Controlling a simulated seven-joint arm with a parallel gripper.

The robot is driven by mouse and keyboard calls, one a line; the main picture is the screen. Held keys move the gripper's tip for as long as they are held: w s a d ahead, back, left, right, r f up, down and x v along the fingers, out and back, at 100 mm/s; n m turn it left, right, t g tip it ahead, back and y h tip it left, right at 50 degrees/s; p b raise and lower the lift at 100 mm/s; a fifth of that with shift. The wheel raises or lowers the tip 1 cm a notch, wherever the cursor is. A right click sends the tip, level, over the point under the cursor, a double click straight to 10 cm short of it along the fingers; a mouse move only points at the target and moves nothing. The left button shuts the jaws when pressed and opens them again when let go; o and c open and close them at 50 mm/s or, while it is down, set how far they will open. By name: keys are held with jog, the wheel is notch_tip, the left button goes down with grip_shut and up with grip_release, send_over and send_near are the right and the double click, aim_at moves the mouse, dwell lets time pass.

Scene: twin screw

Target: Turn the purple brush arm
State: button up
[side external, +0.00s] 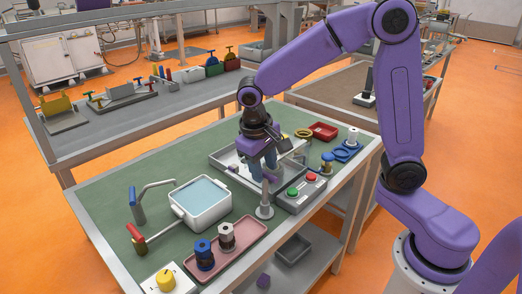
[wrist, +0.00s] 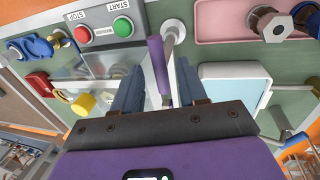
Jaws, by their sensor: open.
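The purple brush arm (wrist: 157,62) shows in the wrist view as a purple bar beside a pale grey post (wrist: 171,36). My gripper (wrist: 160,72) is open, with one blue-grey finger on each side of the purple bar. I cannot tell whether either finger touches it. In the side external view my gripper (side external: 264,176) points down over the table at the top of the grey post (side external: 265,203), which stands on a round base. The brush arm is mostly hidden there by the fingers.
A button box (side external: 301,194) with green and red buttons stands close to the right of the post. A white basin (side external: 201,214) and a pink tray (side external: 217,262) with knobbed parts are at the front left.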

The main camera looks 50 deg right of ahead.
jog(key=a+r, duration=0.3)
jog(key=r, duration=1.4)
jog(key=shift+a, duration=0.15)
jog(key=shift+s+f, duration=0.1)
jog(key=s+d+f+n+y, duration=0.1)
jog(key=s+d+f+n, duration=0.2)
jog(key=s+f+n, duration=0.3)
jog(key=s+d+f+n+y, duration=0.1)
jog(key=s+d+f+n, duration=0.2)
jog(key=s, duration=1.4)
notch_tip(320, 180, down, 7)
jog(key=n, duration=0.3)
jog(key=shift+y, duration=0.3)
